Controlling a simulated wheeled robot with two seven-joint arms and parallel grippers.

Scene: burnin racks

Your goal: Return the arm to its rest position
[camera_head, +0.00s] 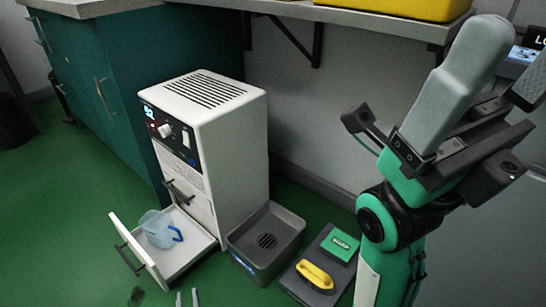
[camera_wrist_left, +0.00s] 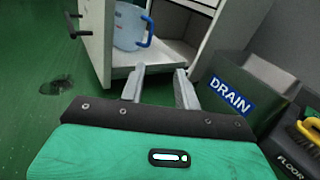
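My left gripper (camera_head: 187,298) shows only as two grey fingertips at the bottom edge of the head view, in front of the open drawer. The left wrist view shows its fingers (camera_wrist_left: 160,82) apart with nothing between them. They point toward the drawer holding a translucent jug with a blue handle (camera_wrist_left: 130,28), and do not hold the jug. My right arm (camera_head: 400,215) rises at the right of the head view, with its upper end raised. Whether its gripper is open or shut cannot be made out.
A white cabinet (camera_head: 245,140) stands with its drawer (camera_head: 180,262) out and the jug (camera_head: 158,229) inside. A shelf (camera_head: 365,20) is above. Green floor is clear at left.

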